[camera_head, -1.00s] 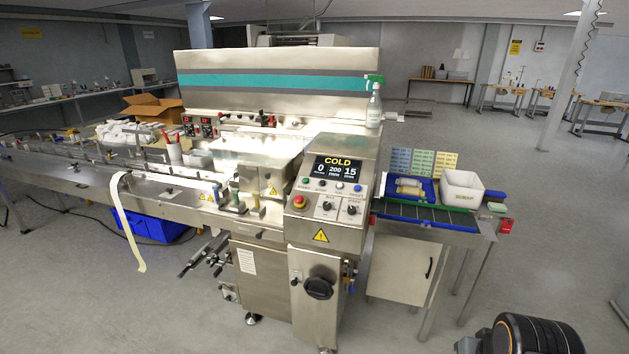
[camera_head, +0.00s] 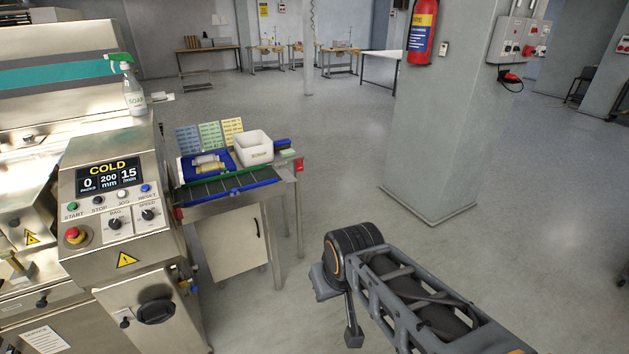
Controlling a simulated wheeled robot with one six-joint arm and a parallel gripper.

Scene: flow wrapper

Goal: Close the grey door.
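A pale grey door (camera_head: 228,243) with a dark upright handle (camera_head: 257,228) is under the outfeed table, right of the wrapping machine. It looks upright; from this view I cannot tell whether it is fully shut or slightly ajar.
The wrapping machine (camera_head: 120,215) fills the left. The outfeed table (camera_head: 245,198) carries a white bin (camera_head: 253,150), a blue tray and coloured cards. A thick pillar (camera_head: 435,130) with a fire extinguisher (camera_head: 421,30) stands behind my arm. Floor between table and pillar is clear.

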